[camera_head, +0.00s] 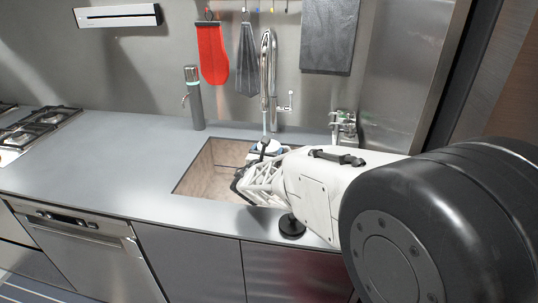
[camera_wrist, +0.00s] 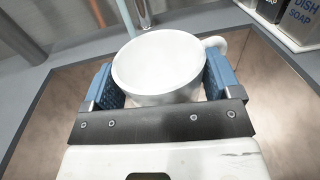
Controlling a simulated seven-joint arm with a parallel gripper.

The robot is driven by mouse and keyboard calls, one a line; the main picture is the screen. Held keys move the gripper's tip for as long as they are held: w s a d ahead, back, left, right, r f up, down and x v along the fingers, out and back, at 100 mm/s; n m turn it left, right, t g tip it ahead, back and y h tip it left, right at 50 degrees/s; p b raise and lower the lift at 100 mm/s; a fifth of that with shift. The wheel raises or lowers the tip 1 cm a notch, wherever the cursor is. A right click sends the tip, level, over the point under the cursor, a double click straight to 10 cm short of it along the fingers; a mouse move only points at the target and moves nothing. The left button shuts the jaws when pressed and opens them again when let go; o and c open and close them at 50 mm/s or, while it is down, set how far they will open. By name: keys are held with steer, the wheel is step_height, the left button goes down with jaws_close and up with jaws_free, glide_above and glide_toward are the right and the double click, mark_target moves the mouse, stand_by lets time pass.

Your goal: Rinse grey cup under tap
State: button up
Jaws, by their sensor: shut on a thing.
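The cup (camera_wrist: 155,68) looks pale grey to white in the wrist view. Its open rim faces up toward the camera and its handle points to the upper right. My gripper (camera_wrist: 162,85) has its blue pads on opposite sides of the cup. In the head view my gripper (camera_head: 256,165) is over the sink basin (camera_head: 208,165), and the cup is mostly hidden there. The chrome tap (camera_head: 267,75) arches above the gripper. A metal piece of the tap (camera_wrist: 144,12) shows just beyond the cup's rim.
A dark bottle-like dispenser (camera_head: 194,98) stands left of the tap. A dish soap container (camera_wrist: 296,22) is beyond the sink's right side. A red mitt (camera_head: 212,55) and cloths hang on the wall. The counter (camera_head: 110,150) left of the sink is clear.

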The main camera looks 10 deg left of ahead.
steer(key=w+a+f, duration=0.1)
steer(key=w+a, duration=0.1)
steer(key=w, duration=0.4)
steer(key=shift+a, duration=0.25)
stand_by(0.3)
steer(key=shift+f, duration=0.1)
steer(key=shift+d, duration=0.15)
stand_by(0.5)
steer(key=shift+w+d, duration=0.15)
steer(key=shift+d, duration=0.15)
steer(key=shift+d, duration=0.1)
stand_by(0.4)
steer(key=shift+s+d, duration=0.5)
steer(key=shift+s, duration=0.7)
steer(key=shift+s+d, duration=0.55)
steer(key=shift+s, duration=0.7)
steer(key=shift+s+d, duration=0.5)
steer(key=shift+s, duration=0.7)
steer(key=s+d+r, duration=0.2)
steer(key=s+r, duration=0.2)
steer(key=shift+s, duration=0.3)
